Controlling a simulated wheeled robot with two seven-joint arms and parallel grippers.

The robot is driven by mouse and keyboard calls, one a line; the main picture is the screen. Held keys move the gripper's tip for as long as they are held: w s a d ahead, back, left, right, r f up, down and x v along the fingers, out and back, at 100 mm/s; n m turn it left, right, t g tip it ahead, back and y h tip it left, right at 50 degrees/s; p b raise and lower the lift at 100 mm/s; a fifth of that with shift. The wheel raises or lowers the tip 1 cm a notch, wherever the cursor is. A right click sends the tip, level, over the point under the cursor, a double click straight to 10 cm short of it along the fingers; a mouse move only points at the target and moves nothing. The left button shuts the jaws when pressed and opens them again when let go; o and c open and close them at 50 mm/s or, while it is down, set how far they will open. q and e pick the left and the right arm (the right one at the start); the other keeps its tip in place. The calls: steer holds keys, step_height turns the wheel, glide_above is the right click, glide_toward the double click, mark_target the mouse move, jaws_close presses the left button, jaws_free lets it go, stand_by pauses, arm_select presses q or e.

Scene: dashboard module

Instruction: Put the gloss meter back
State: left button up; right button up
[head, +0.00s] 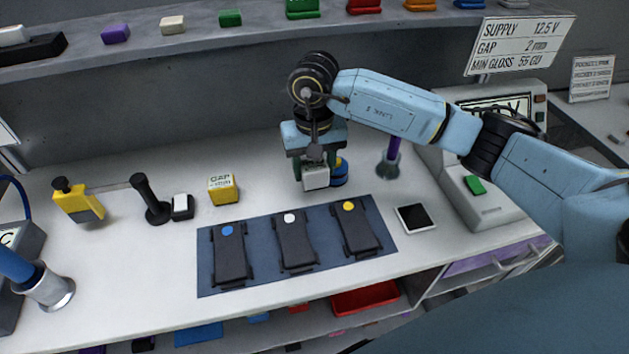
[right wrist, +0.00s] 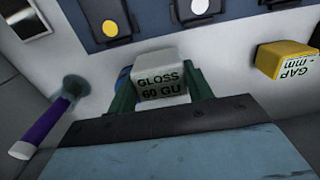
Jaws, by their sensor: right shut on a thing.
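The gloss meter (right wrist: 160,80) is a pale grey block marked "GLOSS 60 GU" in the right wrist view. It also shows in the head view (head: 316,179), low over the bench or on it; I cannot tell if it touches. My right gripper (right wrist: 158,88) is shut on it, with green fingers on both its sides. It also shows pointing down in the head view (head: 315,165). A round blue and yellow thing (head: 339,174) is just behind and right of the meter, partly hidden by it. My left gripper is not in view.
A blue mat (head: 265,268) with several dark modules lies in front of the meter. A yellow gap gauge (head: 222,188) stands left. A purple-handled tool in a holder (head: 390,168) and a black-topped white square (head: 415,218) are right. A shelf (head: 200,45) runs along the back.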

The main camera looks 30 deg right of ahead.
mark_target(314, 179)
steer(key=shift+f, duration=1.9)
steer(key=shift+f, duration=0.2)
steer(key=o, duration=1.1)
steer(key=shift+o, duration=0.2)
steer(key=shift+r, duration=0.1)
